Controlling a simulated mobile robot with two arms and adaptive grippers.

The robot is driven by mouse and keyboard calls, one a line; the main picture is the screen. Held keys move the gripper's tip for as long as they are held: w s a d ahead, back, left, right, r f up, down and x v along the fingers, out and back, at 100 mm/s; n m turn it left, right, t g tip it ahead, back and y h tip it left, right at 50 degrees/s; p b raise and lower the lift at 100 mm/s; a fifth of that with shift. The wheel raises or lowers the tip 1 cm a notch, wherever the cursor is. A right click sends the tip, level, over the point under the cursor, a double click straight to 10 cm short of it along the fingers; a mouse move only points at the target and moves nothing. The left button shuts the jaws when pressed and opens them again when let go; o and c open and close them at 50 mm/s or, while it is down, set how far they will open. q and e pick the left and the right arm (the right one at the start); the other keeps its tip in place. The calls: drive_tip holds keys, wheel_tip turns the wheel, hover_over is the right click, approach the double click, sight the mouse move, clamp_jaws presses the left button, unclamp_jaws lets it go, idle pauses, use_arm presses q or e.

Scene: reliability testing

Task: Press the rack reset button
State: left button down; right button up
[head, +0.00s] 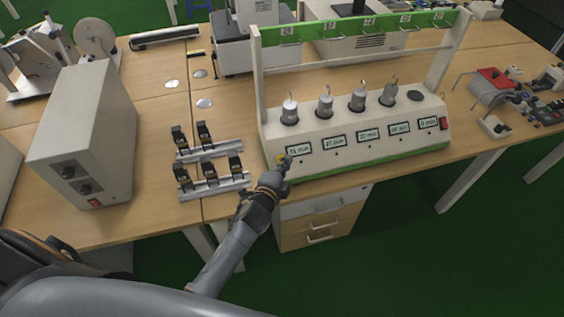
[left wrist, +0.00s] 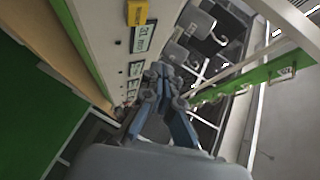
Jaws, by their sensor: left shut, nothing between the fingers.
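The test rack (head: 345,148) is a pale sloped console with green trim and an upright hook frame, standing at the table's front edge. A small yellow button (head: 280,159) sits at the left end of its front panel, left of the first time display (head: 299,150). The yellow button (left wrist: 137,13) also shows at the top of the left wrist view. My left gripper (head: 286,165) is shut and empty, its tips close to the button in the head view. In the left wrist view, the shut fingertips (left wrist: 158,72) appear below the button; contact cannot be told. My right gripper is out of view.
Several metal weights (head: 324,105) sit in the rack top. A red switch (head: 443,123) is at its right end. Black clamps on rails (head: 212,185) lie left of the rack, beside a grey box (head: 85,130). Green floor (head: 400,250) is clear in front.

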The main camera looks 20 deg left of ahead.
use_arm(q)
drive_tip(key=w+f+b, duration=0.1)
drive_tip(key=w+a+f+b, duration=0.1)
drive_tip(key=f, duration=0.1)
drive_tip(key=shift+a, duration=0.2)
drive_tip(key=shift+w+a+f+b, duration=0.25)
drive_tip(key=shift+w+f+b, duration=0.2)
drive_tip(key=shift+w, duration=0.05)
drive_tip(key=shift+f, duration=0.1)
idle(0.9)
drive_tip(key=shift+w+a+f, duration=0.2)
drive_tip(key=shift+w+a+f+b, duration=0.2)
drive_tip(key=shift+f+b, duration=0.1)
drive_tip(key=shift+b, duration=0.25)
idle(0.5)
drive_tip(key=shift+d+r, duration=0.1)
drive_tip(key=shift+s+d+r+p, duration=0.3)
drive_tip(key=shift+s+r+p, duration=0.15)
drive_tip(key=shift+r+p, duration=0.15)
